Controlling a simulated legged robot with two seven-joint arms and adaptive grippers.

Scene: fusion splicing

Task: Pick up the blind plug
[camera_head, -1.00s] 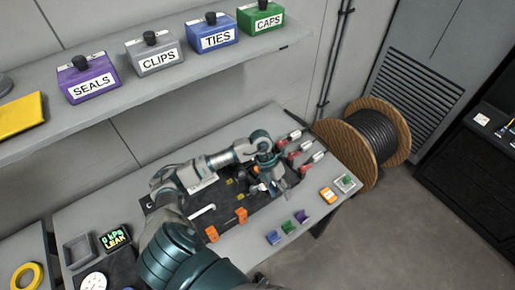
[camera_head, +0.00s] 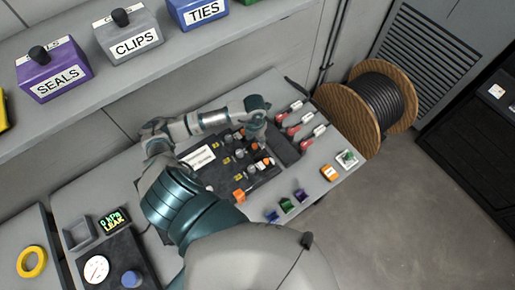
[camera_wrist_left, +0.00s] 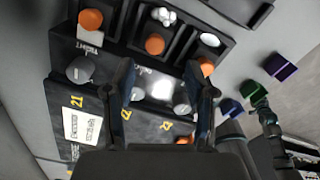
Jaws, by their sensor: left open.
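My left gripper (camera_wrist_left: 163,82) is open. Its two dark fingers reach over a black panel in the wrist view, with grey round caps (camera_wrist_left: 160,89) between and beyond them. In the head view the left gripper (camera_head: 260,134) hangs over the right part of this black panel (camera_head: 190,181). Orange-topped plugs (camera_wrist_left: 155,43) sit in compartments beyond the fingertips, and one lies to their right (camera_wrist_left: 205,66). I cannot tell which of these pieces is the blind plug. Nothing shows clearly gripped. My right gripper is not in view.
Red-and-white connectors (camera_head: 293,130) stand at the bench's back right. A gauge (camera_head: 96,269) and a LEAK display (camera_head: 115,222) are at left. A shelf with labelled boxes (camera_head: 129,42) runs above.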

